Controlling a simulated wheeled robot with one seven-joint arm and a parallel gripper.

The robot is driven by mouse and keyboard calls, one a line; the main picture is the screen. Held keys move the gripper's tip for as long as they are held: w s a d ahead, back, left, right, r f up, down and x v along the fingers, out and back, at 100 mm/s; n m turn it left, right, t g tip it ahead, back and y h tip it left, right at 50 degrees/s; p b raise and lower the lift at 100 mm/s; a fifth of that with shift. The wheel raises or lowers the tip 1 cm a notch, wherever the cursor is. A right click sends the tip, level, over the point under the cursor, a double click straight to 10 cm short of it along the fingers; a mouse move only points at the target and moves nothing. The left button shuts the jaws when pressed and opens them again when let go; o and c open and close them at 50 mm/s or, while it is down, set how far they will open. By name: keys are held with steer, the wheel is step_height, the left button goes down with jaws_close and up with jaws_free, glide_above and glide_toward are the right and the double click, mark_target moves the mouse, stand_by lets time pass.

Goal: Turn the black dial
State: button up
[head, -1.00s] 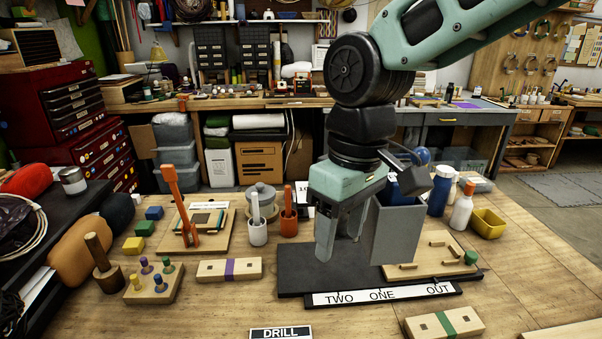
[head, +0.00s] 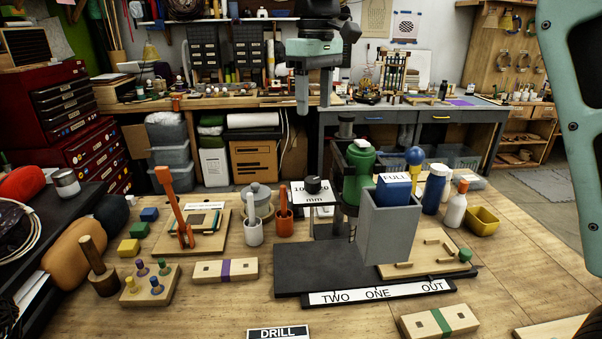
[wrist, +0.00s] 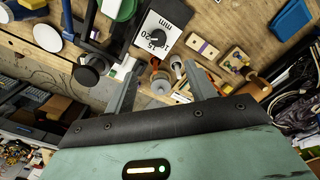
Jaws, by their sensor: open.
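The black dial (head: 313,184) is a short round knob on a white plate (head: 299,197) marked with numbers and "mm", left of the green machine (head: 352,185) on the table. In the wrist view the dial (wrist: 161,38) and its plate (wrist: 150,22) show beyond the fingertips. My gripper (head: 314,108) is open and empty, fingers pointing down, high above the dial and clear of it. In the wrist view the fingers of my gripper (wrist: 161,68) stand well apart with nothing between them.
A grey box (head: 390,232) with a blue block marked FULL and a blue ball knob (head: 414,156) stand right of the dial.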

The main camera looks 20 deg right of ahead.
mark_target(313, 179)
steer(key=f+p, duration=0.1)
steer(key=f, duration=0.7)
steer(key=f+p, duration=0.1)
steer(key=f, duration=0.8)
steer(key=shift+w+d+p, duration=0.1)
steer(key=shift+w+p, duration=0.1)
steer(key=shift+p, duration=0.15)
steer(key=c, duration=1)
